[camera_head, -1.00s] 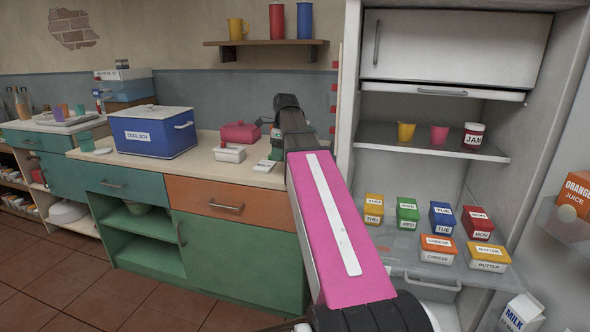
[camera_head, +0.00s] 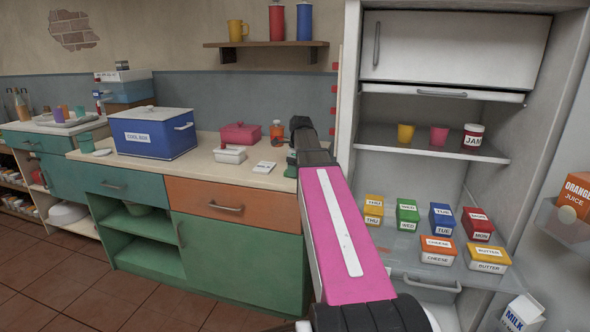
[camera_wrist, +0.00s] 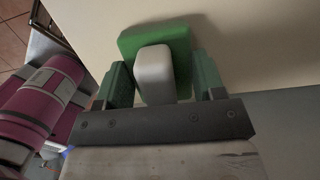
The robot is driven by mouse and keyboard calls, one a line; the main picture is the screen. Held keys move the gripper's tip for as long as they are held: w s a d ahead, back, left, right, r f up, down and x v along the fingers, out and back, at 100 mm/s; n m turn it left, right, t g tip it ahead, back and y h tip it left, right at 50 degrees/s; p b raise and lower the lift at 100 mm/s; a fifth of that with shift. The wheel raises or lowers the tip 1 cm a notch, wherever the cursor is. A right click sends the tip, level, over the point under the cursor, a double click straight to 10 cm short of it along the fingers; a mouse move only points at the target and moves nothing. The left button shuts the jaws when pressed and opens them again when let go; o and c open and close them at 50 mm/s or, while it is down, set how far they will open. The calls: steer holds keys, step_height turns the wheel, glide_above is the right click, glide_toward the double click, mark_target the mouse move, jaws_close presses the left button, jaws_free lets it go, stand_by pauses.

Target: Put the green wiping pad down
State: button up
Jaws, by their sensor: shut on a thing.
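The green wiping pad (camera_wrist: 180,42) with its pale grip block (camera_wrist: 154,72) shows in the wrist view. My gripper (camera_wrist: 158,78) is shut on the grip block, one green finger on each side, and the pad lies beyond the fingertips. The pale counter top (camera_wrist: 95,25) is behind the pad; I cannot tell whether they touch. In the head view my arm hides most of the gripper, which is at the right end of the counter (camera_head: 185,164) near the fridge's side. Only a little green shows there beside my arm.
A white card (camera_head: 264,168), a white container (camera_head: 230,154), a pink pot (camera_head: 240,133) and an orange bottle (camera_head: 277,133) stand left of my gripper. The blue cool box (camera_head: 152,135) is farther left. The open fridge (camera_head: 347,120) is to the right.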

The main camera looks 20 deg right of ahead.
steer(key=shift+f, duration=0.1)
steer(key=o, duration=1)
steer(key=shift+o, duration=0.2)
steer(key=r, duration=0.8)
steer(key=d+r, duration=0.1)
steer(key=r, duration=0.3)
steer(key=shift+s+d, duration=0.1)
steer(key=shift+s, duration=0.3)
steer(key=shift+r, duration=0.1)
steer(key=shift+s, duration=0.15)
